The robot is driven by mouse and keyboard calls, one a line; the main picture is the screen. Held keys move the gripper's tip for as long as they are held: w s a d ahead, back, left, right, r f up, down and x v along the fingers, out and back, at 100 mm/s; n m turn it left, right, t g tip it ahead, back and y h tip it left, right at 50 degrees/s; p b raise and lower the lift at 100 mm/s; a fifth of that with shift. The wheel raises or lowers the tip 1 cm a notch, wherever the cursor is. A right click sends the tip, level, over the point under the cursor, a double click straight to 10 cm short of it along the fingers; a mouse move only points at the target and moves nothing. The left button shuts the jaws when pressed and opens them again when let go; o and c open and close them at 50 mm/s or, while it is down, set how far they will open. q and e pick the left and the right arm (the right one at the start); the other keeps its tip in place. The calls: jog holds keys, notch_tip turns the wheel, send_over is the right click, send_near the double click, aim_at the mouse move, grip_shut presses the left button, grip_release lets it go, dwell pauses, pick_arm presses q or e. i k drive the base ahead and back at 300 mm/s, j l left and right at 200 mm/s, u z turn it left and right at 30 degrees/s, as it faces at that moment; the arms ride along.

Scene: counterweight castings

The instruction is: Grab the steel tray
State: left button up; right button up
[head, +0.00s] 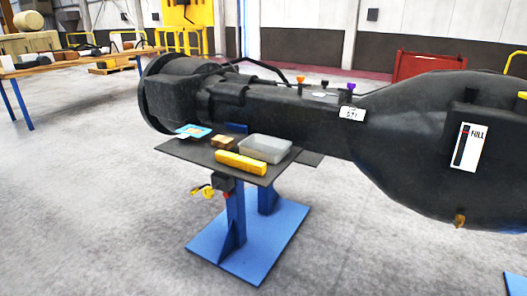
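A light grey, shallow open tray (265,148), which looks like the steel tray, sits on the dark top of a small stand (188,151). It lies toward the right back of that top, just behind a yellow bar (240,162). The tray appears empty. Neither of my grippers is in view.
Small brown blocks (222,142) and a blue-and-white flat item (193,131) share the stand top. A large black casting (420,125) extends close behind the stand and to the right. The blue base plate (250,245) rests on open grey floor. A workbench (75,63) stands far left.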

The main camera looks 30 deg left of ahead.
aim_at(262, 147)
jog(key=i+j, duration=0.25)
jog(key=j, duration=0.15)
jog(key=i+j, duration=0.45)
jog(key=j, duration=0.3)
